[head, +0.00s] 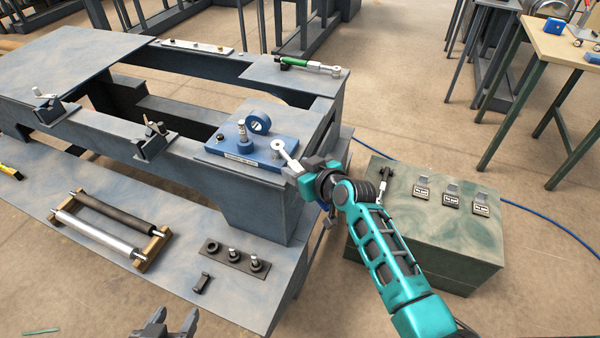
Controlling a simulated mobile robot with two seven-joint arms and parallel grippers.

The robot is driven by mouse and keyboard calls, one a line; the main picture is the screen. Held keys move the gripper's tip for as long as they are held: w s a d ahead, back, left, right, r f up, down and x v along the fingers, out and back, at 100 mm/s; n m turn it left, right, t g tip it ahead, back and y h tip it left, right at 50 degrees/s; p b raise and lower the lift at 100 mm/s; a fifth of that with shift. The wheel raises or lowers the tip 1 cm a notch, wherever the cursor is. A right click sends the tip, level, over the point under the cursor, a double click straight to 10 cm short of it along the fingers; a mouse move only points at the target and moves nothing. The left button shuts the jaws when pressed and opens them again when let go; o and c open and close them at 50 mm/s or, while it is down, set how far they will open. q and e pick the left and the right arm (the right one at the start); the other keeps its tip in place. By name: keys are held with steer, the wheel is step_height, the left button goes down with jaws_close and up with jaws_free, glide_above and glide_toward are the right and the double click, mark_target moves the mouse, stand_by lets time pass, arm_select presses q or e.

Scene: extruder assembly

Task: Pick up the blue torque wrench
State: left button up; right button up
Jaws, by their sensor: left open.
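A tool with a silver ring head (279,146) and a short pale shaft lies across the front right corner of the blue plate. It looks like a torque wrench, but its handle is hidden by my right gripper (301,171), so I cannot see its colour clearly. My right gripper is at the shaft, over the bench corner. Its fingers are too small and covered to show whether they are closed. My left gripper (166,326) is open and empty at the bottom edge, in front of the lower shelf. A green torque wrench (310,65) lies on the far bench corner.
The blue plate (222,146) carries a blue ring (260,122) and a post. Rollers in a wooden frame (105,230) and a bolt plate (233,257) lie on the lower shelf.

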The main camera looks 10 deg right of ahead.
jaws_close()
steer(key=shift+r, duration=0.2)
stand_by(0.3)
steer(key=shift+r, duration=0.35)
step_height(320, 180, up, 19)
steer(key=shift+p, duration=0.45)
steer(key=shift+c, duration=1.5)
jaws_free()
jaws_close()
